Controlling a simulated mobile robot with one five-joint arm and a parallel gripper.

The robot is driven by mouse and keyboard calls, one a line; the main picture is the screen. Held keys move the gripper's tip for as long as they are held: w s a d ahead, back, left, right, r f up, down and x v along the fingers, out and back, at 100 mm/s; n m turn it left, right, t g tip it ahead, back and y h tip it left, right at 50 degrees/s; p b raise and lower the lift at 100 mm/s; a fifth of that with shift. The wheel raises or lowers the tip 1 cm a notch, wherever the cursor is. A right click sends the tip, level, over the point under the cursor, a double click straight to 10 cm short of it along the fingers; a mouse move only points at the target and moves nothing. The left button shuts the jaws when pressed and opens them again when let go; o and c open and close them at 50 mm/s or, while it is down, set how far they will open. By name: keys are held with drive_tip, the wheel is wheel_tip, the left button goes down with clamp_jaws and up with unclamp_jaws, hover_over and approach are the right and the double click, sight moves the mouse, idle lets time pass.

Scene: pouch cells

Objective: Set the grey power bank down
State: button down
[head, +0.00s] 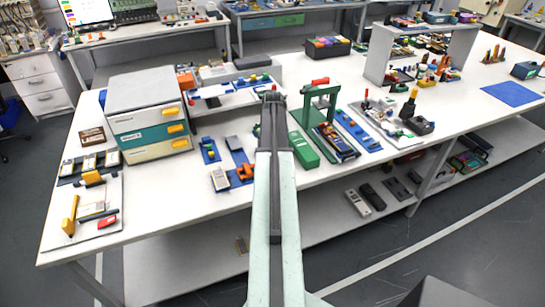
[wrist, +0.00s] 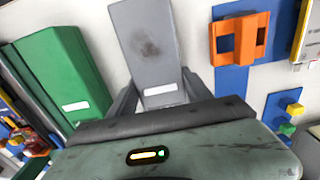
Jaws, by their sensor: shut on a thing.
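In the wrist view the grey power bank (wrist: 146,38) is a flat grey block with a dark smudge and a white label near its end. My gripper (wrist: 158,92) is shut on its label end, with one dark finger along each side. The bank is over the white tabletop, and I cannot tell whether it touches it. In the head view my arm reaches over the workbench (head: 215,196) and my gripper (head: 272,98) is at its far end. The power bank is hidden behind my arm there.
A green box (wrist: 62,72) lies to one side of the bank, also in the head view (head: 304,149). On the other side an orange holder (wrist: 240,38) sits on a blue strip (wrist: 232,82). A drawer cabinet (head: 147,118) and a green press frame (head: 319,100) stand on the bench.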

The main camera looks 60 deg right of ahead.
drive_tip(key=shift+c, duration=2.2)
unclamp_jaws()
drive_tip(key=shift+f, duration=0.1)
wheel_tip(320, 180, up, 12)
drive_tip(key=p, duration=1.2)
drive_tip(key=shift+r, duration=0.2)
